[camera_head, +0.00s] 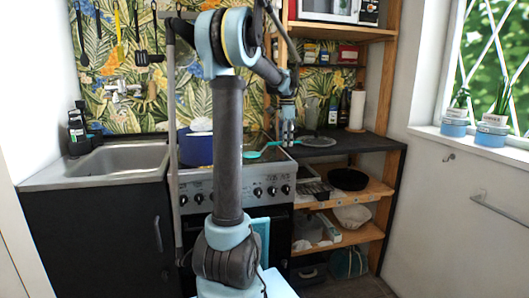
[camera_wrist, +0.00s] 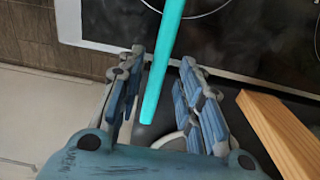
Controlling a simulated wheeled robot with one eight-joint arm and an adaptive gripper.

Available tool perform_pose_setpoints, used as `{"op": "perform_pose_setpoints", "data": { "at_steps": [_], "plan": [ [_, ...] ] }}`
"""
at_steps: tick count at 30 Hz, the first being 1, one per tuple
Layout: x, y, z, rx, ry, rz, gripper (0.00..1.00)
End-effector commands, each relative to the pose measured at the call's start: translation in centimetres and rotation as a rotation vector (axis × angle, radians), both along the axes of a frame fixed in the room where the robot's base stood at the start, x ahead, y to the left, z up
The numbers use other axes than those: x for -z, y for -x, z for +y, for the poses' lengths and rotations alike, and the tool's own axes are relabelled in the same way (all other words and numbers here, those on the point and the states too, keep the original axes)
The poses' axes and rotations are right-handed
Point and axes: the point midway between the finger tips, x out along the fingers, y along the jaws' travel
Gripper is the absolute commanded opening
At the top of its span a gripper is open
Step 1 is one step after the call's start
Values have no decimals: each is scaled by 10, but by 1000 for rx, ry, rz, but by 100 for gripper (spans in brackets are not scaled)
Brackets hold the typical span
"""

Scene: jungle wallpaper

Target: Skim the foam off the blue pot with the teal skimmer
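The blue pot (camera_head: 194,150) stands on the left of the stove, partly hidden by my arm. White foam (camera_head: 201,126) shows at its top. The teal skimmer (camera_head: 262,150) lies at the right of the stove top, its far end partly hidden by my arm. My gripper (camera_head: 288,142) is over the right edge of the stove, pointing down. In the wrist view the teal handle (camera_wrist: 165,55) runs between my open fingers, with a visible gap on each side. The handle's near end lies between the fingers.
A grey round plate or lid (camera_head: 316,142) lies on the dark counter (camera_head: 365,144) right of the stove. A paper towel roll (camera_head: 357,110) and bottles stand behind it. A wooden edge (camera_wrist: 275,130) is close to my right finger in the wrist view. The sink (camera_head: 115,158) is left.

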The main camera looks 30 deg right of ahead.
Motion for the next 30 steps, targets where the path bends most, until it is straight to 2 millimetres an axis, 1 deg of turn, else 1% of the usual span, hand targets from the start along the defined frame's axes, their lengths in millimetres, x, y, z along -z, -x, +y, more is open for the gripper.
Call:
{"op": "perform_pose_setpoints", "data": {
  "at_steps": [1, 4, 5, 17, 30],
  "plan": [
    [0, 0, 0, 0, 0, 0, 24],
    [0, 0, 0, 0, 0, 0, 2],
    [0, 0, 0, 0, 0, 0, 0],
    [-2, 0, 1, -1, 0, 0, 0],
    [-15, 0, 0, -1, 0, 0, 0]
  ]
}}
